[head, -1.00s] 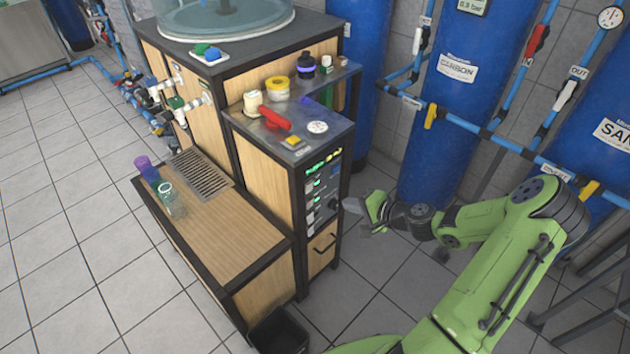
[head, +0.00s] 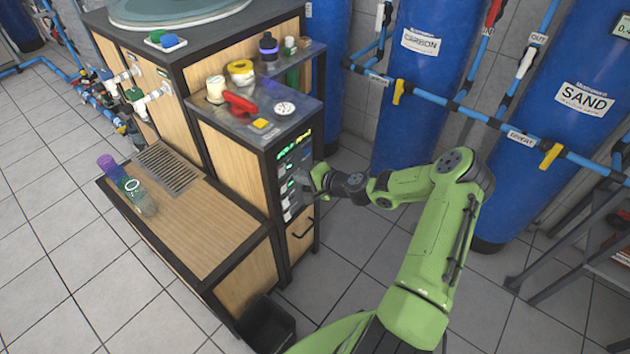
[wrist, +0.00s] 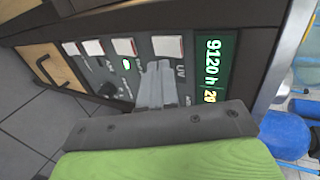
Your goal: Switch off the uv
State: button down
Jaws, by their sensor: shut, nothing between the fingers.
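The control panel (head: 290,182) is on the front of the wooden cabinet, with lit green indicators in the head view. In the wrist view it shows a row of white rocker switches. The white switch (wrist: 168,46) beside the UV label (wrist: 181,72) is nearest the green display (wrist: 213,60), which reads 9120 h. My gripper (wrist: 156,66) is shut and empty, its fingertips at the panel just beside the UV switch. I cannot tell whether they touch. The fingers hide part of the panel by the UV label. In the head view my gripper (head: 304,180) reaches the panel from the right.
A red-handled item (head: 240,103) and a yellow button box (head: 264,125) are on the cabinet top. A drawer with a black handle (head: 303,229) is below the panel. Blue tanks (head: 410,90) and pipes stand behind my arm. A black bin (head: 266,320) is on the floor.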

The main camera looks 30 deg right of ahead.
aim_at(283, 167)
jog(key=w, duration=0.1)
jog(key=w+a, duration=0.1)
jog(key=w, duration=0.1)
jog(key=shift+w+a+r, duration=0.2)
jog(key=shift+w+r, duration=0.05)
jog(key=shift+w+a+r+g+p, duration=0.25)
jog(key=shift+r+p, duration=0.2)
jog(key=shift+p, duration=0.35)
jog(key=shift+f, duration=0.3)
jog(key=shift+d, duration=0.1)
jog(key=shift+r, duration=0.15)
jog(key=shift+r+p, duration=0.45)
jog(key=shift+r, duration=0.25)
